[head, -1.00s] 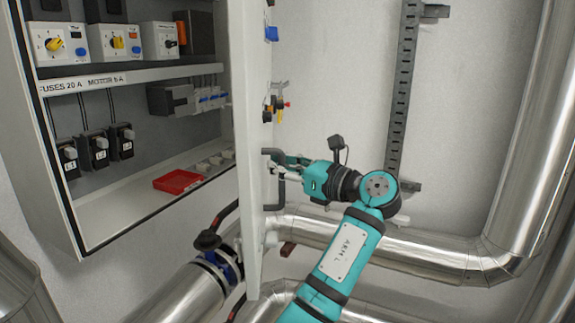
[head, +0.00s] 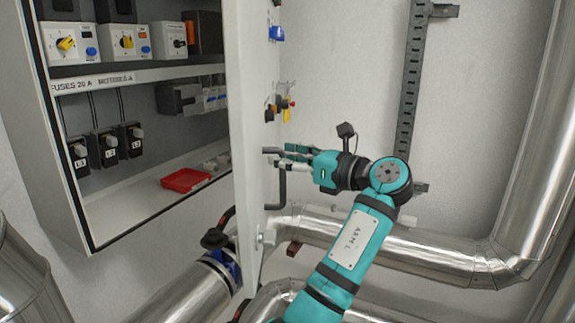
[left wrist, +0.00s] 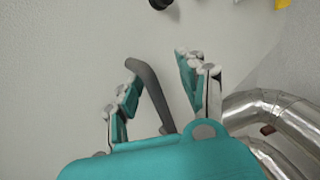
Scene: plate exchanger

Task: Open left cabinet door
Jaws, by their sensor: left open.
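The white cabinet door (head: 247,120) stands swung out at the right side of the cabinet (head: 60,195), seen at a steep angle. The cabinet interior is exposed. A dark grey bar handle (head: 282,188) sticks out from the door's right-hand face. My left gripper (head: 287,153) is at the handle's upper part, with its fingers open. In the left wrist view the handle (left wrist: 150,90) lies between the spread fingers of the gripper (left wrist: 160,82), with a gap to the right finger. Whether the left finger touches it I cannot tell. My right gripper is not in view.
Inside the cabinet are several switches, fuses and a red tray (head: 187,180). Metal pipes (head: 420,255) run low behind my arm and up the right side. A slotted rail (head: 410,100) is on the wall. A valve pipe (head: 195,290) is below the door.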

